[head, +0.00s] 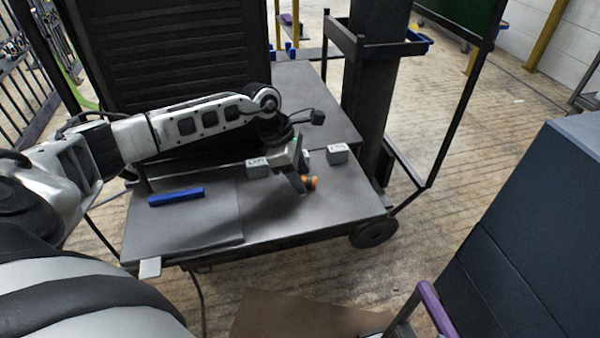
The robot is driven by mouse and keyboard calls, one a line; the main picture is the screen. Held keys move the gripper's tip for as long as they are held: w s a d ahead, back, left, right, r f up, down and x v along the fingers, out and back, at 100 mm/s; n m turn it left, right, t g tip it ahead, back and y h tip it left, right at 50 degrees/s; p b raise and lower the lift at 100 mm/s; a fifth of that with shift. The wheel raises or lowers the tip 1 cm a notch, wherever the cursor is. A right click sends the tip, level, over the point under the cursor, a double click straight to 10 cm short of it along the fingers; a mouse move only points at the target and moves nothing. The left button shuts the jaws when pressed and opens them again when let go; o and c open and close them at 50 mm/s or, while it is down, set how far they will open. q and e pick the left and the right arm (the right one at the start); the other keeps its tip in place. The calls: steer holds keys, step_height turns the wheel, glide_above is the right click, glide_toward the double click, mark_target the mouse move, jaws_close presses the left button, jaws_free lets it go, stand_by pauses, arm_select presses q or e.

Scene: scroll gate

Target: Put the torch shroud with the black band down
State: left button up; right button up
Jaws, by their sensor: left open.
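My left arm comes in from the left, and the gripper points down near the middle of the table. I cannot tell whether the piece touches the table. My right gripper is not in view.
Two small grey labelled blocks (257,168) (338,154) stand behind the gripper. A blue bar (176,197) lies on the left of the table. A dark post (371,80) rises behind. The table's front right is clear. A dark blue cabinet (535,230) stands at right.

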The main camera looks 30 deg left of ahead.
arm_select(q)
steer(key=p+v, duration=0.2)
steer(key=v, duration=1)
steer(key=s+d+r+n+t+h, duration=0.15)
steer(key=d+n+t+h, duration=0.4)
steer(key=d, duration=0.75)
steer(key=d+r+n+t+h, duration=0.25)
steer(key=d+n+h, duration=0.45)
steer(key=d+n, duration=0.5)
steer(key=s+f+n+y, duration=0.5)
steer(key=f+n, duration=0.4)
steer(key=n, duration=0.5)
steer(key=s+f+n+g+y, duration=0.1)
steer(key=s+f+n+y, duration=0.5)
steer(key=n, duration=0.8)
step_height(320, 180, down, 4)
steer(key=s, duration=0.2)
steer(key=shift+s+a+r, duration=0.2)
steer(key=shift+s, duration=0.15)
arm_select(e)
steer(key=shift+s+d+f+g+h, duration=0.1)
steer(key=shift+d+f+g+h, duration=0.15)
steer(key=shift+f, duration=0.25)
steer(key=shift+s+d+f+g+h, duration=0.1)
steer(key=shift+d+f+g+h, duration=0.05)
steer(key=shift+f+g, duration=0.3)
arm_select(q)
steer(key=shift+n+y, duration=0.25)
steer(key=shift+y, duration=0.1)
